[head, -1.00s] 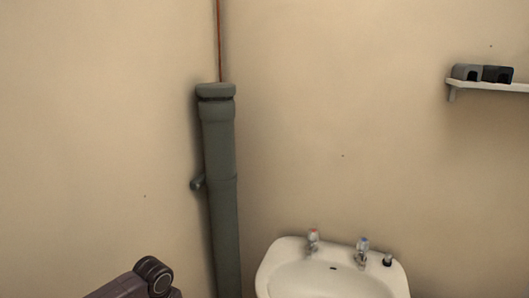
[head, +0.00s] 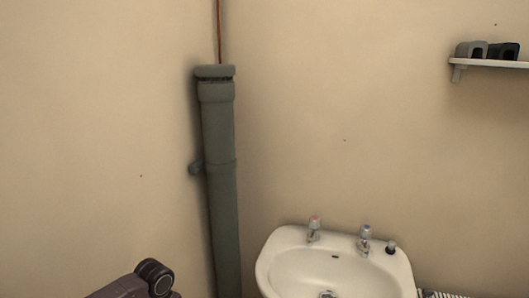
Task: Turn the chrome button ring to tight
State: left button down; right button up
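I cannot make out a chrome button ring in the head view. Neither of my grippers is in view. A white washbasin (head: 285,262) stands at the bottom right of centre. It has a tap with a red mark (head: 314,228) and a tap with a grey-blue top (head: 365,239). A small dark-topped fitting (head: 391,248) sits at its back right corner; I cannot tell what it is.
A thick grey pipe (head: 219,170) stands in the wall corner, with a thin copper pipe (head: 219,30) above it. A shelf (head: 490,63) at upper right holds a grey (head: 470,49) and a black object (head: 503,50). A ribbed whitish thing (head: 445,295) shows at the bottom edge.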

pick_arm(q)
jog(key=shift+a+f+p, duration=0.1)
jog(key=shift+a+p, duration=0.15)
jog(key=shift+p, duration=0.1)
dwell(0.7)
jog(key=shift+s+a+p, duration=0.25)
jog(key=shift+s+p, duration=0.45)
jog(key=shift+p, duration=1.65)
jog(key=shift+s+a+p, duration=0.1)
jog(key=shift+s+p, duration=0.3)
jog(key=shift+p, duration=0.95)
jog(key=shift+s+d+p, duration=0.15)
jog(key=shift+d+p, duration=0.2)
jog(key=shift+p, duration=0.3)
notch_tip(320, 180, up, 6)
jog(key=p, duration=0.6)
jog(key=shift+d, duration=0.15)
